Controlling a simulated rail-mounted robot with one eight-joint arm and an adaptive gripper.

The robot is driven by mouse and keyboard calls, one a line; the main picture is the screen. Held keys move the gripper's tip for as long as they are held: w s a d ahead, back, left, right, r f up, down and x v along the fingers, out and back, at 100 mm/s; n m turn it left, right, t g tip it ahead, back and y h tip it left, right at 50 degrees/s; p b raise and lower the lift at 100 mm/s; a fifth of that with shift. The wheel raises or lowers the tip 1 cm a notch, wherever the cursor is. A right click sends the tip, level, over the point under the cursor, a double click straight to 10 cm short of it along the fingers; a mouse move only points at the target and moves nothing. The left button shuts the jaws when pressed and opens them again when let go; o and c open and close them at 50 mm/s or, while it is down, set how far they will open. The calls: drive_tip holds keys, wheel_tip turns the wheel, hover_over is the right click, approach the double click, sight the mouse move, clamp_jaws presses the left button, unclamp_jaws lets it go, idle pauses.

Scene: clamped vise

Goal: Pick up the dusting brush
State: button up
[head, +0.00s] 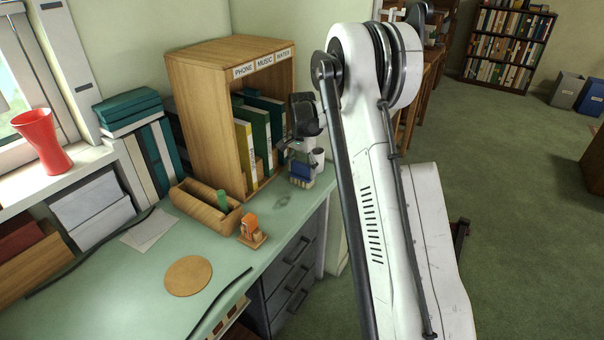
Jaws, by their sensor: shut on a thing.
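The dusting brush (301,173) appears as a small blue block with pale yellowish bristles pointing down. It is near the far right corner of the green desk, just right of the wooden book cubby. My gripper (301,160) is directly above it, pointing down and shut on it. The fingers hide the top of the brush. I cannot tell whether the bristles touch the desktop or hang just above it.
The wooden cubby (205,101) with binders stands close left of my gripper. A wooden tray (190,204), a small orange object (250,228) and a round cork mat (188,276) lie nearer on the desk (120,295). A red vase (42,138) stands on the sill.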

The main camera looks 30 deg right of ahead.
wheel_tip(320, 180, up, 10)
drive_tip(key=shift+p, duration=0.4)
drive_tip(key=o, duration=0.6)
drive_tip(key=shift+c, duration=1.1)
drive_tip(key=shift+f, duration=0.1)
